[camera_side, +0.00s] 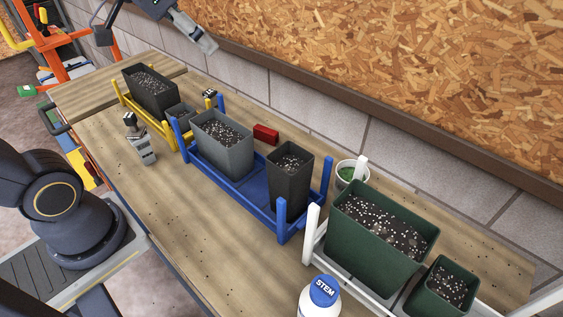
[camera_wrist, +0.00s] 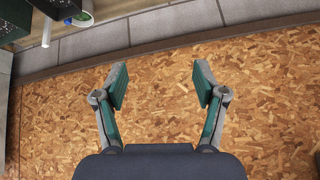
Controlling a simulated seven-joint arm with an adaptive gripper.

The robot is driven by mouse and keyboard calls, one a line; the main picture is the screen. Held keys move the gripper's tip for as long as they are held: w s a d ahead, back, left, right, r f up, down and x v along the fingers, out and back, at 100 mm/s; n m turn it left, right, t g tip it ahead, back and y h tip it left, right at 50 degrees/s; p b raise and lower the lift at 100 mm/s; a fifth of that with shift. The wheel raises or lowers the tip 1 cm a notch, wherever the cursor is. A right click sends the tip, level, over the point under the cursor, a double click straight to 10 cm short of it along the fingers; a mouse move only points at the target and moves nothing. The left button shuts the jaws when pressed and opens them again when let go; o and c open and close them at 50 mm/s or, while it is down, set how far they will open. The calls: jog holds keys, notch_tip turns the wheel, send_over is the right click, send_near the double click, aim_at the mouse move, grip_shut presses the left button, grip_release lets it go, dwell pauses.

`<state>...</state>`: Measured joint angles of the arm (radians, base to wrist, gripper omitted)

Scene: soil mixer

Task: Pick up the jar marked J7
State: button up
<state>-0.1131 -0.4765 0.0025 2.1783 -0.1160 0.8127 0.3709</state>
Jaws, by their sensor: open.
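No jar marked J7 can be read in either view. A white jar with a blue lid reading STEM (camera_side: 320,298) stands at the bottom edge of the side view, partly cut off. A small white round container with green contents (camera_side: 345,171) stands behind the white rack; a similar one shows at the top left of the wrist view (camera_wrist: 83,17). No marking shows on it. My gripper (camera_wrist: 160,82) is open and empty, facing the chipboard wall. In the side view part of it shows at the top, high above the bench and away from both containers.
A yellow rack (camera_side: 146,117), a blue rack (camera_side: 262,212) and a white rack (camera_side: 312,232) hold soil-filled pots along the wooden bench (camera_side: 180,225). A red block (camera_side: 266,134) lies behind the blue rack. The bench's front strip is mostly clear. The chipboard wall (camera_side: 420,70) rises behind.

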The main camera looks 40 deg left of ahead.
jog(key=w+a+n, duration=0.1)
jog(key=w+a, duration=0.6)
jog(key=w, duration=0.2)
jog(key=n+g+y, duration=0.1)
jog(key=n+g, duration=0.2)
jog(key=n, duration=0.1)
send_over(209, 92)
jog(key=s, duration=0.2)
jog(key=f, duration=2.5)
jog(key=shift+w+f, duration=0.25)
jog(key=shift+f, duration=0.05)
jog(key=x, duration=0.5)
jog(key=shift+f, duration=0.35)
jog(key=c, duration=1.3)
jog(key=shift+o, duration=0.2)
